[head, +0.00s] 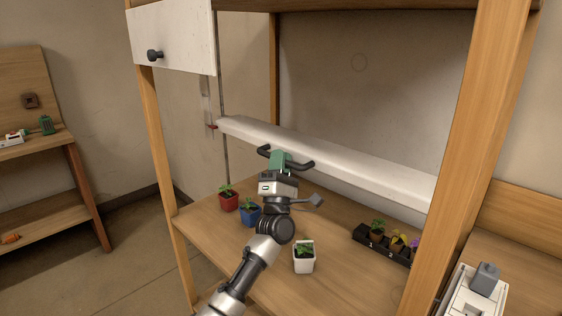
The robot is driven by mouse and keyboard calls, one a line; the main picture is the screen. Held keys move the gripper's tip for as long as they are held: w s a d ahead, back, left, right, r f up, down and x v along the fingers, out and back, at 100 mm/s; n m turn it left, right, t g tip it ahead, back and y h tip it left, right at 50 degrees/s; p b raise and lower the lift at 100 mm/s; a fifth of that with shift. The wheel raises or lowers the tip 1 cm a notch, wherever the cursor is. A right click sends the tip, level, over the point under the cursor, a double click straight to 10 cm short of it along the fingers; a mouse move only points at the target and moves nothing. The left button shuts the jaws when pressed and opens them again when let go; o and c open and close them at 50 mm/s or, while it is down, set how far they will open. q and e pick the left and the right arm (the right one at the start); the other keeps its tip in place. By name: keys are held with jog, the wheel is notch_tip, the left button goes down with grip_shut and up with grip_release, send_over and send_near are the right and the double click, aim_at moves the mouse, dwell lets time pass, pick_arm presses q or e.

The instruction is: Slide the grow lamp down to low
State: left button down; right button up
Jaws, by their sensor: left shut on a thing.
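The grow lamp (350,160) is a long white bar that slants across the wooden stand, above its shelf. A dark handle (300,165) is on its front side. My left gripper (284,157), with green fingers, is shut on this handle; the fingers hide its middle. A thin upright rod (223,160) stands at the lamp's left end. Beside it is a pale strip with a red marker (212,127) level with the lamp's end; its markings are too small to read.
On the shelf (340,285) below stand a red pot (228,203), a blue pot (249,218) and a white pot (304,262) with seedlings. A black numbered tray (371,241) with plants is at right. Wooden posts (460,130) frame the stand. A white drawer (180,35) is upper left.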

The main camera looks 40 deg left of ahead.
pick_arm(q)
jog(key=c, duration=1.5)
grip_release()
jog(key=shift+d+f, duration=0.1)
jog(key=shift+f, duration=0.35)
jog(key=shift+o, duration=0.5)
jog(key=shift+r, duration=0.1)
jog(key=b+v, duration=0.2)
jog(key=v, duration=0.8)
jog(key=shift+s+f, duration=0.25)
jog(key=shift+f, duration=0.05)
jog(key=shift+d+f, duration=0.1)
